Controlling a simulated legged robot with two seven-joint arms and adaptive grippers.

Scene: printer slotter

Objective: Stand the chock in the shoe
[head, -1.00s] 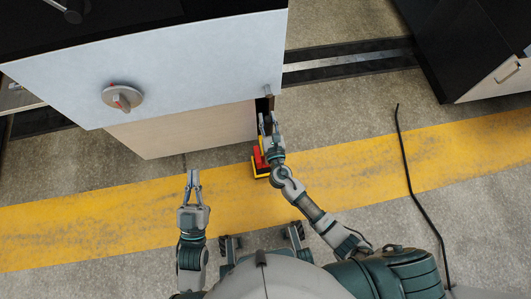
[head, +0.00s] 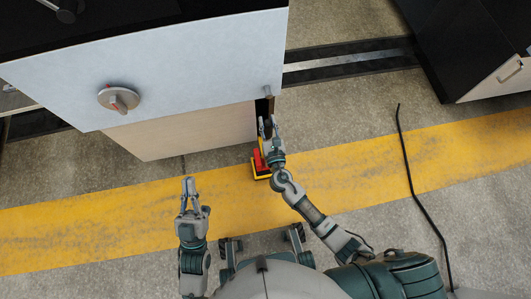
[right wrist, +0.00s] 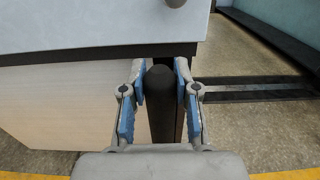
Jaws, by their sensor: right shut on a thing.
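A dark, round-topped upright piece (right wrist: 161,100), which looks like the chock, stands between the blue-padded fingers of my right gripper (right wrist: 160,85) in the right wrist view. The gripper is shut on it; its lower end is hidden. In the head view my right gripper (head: 267,125) is beside the corner of the white cabinet. A red and yellow piece (head: 260,171), possibly the shoe, is on the floor just below that gripper, partly covered by my arm. My left gripper (head: 188,183) is over the yellow floor stripe, apart from everything; its finger gap is unclear.
The white cabinet (head: 200,65) with a round knob (head: 119,99) fills the upper left. A black cable (head: 410,180) lies on the floor at right. A dark cabinet (head: 455,45) stands at upper right. The floor between them is largely clear.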

